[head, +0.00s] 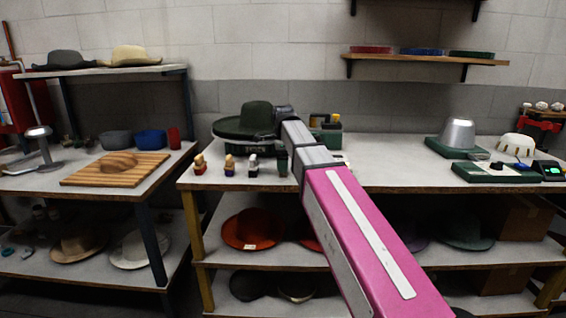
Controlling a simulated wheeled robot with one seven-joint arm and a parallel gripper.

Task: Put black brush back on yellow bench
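The yellow bench (390,178) has a grey top and yellow legs and stands across the middle and right. Several small brush-like items stand along its left front edge. One of them, dark with a pale top (252,168), may be the black brush; it is too small to be sure. My arm reaches from the lower right up over the bench. Its end, with my gripper (283,112), is beside a dark green hat (257,117) on a green base. The fingers are hidden or too small to make out, so I cannot tell what they hold.
A second bench on the left holds a striped wooden board (115,168) and bowls (150,139). A metal hat form (457,133) and a green control box (494,172) stand at the bench's right. The bench top between my arm and these is mostly clear.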

